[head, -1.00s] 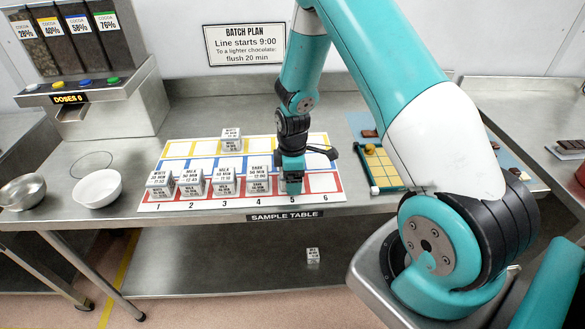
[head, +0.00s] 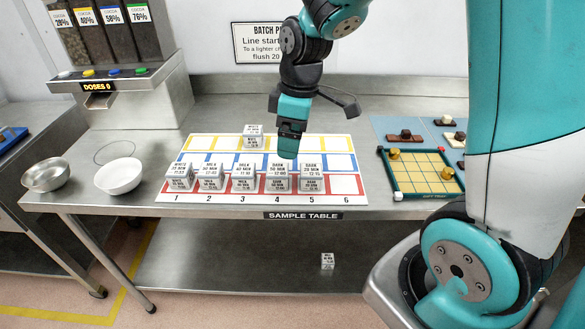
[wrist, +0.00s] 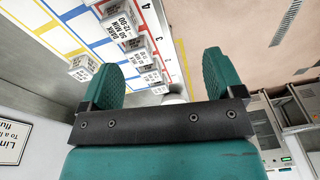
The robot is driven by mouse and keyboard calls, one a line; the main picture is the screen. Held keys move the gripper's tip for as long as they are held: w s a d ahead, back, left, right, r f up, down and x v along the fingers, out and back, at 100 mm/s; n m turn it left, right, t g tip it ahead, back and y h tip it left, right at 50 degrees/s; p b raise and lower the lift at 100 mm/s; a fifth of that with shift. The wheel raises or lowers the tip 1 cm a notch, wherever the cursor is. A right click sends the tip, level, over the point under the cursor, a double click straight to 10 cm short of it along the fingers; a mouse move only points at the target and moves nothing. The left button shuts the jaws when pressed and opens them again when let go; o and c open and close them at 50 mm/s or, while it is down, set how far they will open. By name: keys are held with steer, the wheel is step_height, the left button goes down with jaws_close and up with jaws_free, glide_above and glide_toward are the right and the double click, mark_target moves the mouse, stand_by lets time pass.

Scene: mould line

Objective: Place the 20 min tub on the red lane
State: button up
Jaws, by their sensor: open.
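A small white tub (head: 311,184) stands upright on the red lane at column 5; its small label seems to read dark, 20 min. Other tubs stand beside it on the red lane (head: 345,185): at column 4 (head: 277,184), column 3 (head: 245,184), column 2 (head: 210,184) and column 1 (head: 180,184). My gripper (head: 288,152) is open and empty, raised above the board behind the column 4 and 5 tubs. The wrist view shows its spread fingers (wrist: 158,62) with nothing between them and the tub marked dark, 50 min (wrist: 122,30) beyond.
Another tub (head: 253,141) stands on the yellow lane at column 3. Column 6 of the red lane is bare. A tub (head: 327,261) sits on the lower shelf. A white bowl (head: 119,177) is left of the board; a green-edged tray (head: 420,185) is right.

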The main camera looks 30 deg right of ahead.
steer(key=s+a+r+m+y, duration=0.1)
steer(key=s+a+r, duration=0.3)
steer(key=s, duration=0.5)
steer(key=s+a+r+m+y, duration=0.1)
steer(key=s+a+r, duration=0.3)
steer(key=s+a, duration=0.5)
steer(key=shift+s+m+g+y, duration=0.2)
steer(key=shift+m+g+y, duration=0.1)
steer(key=shift+m+y, duration=0.15)
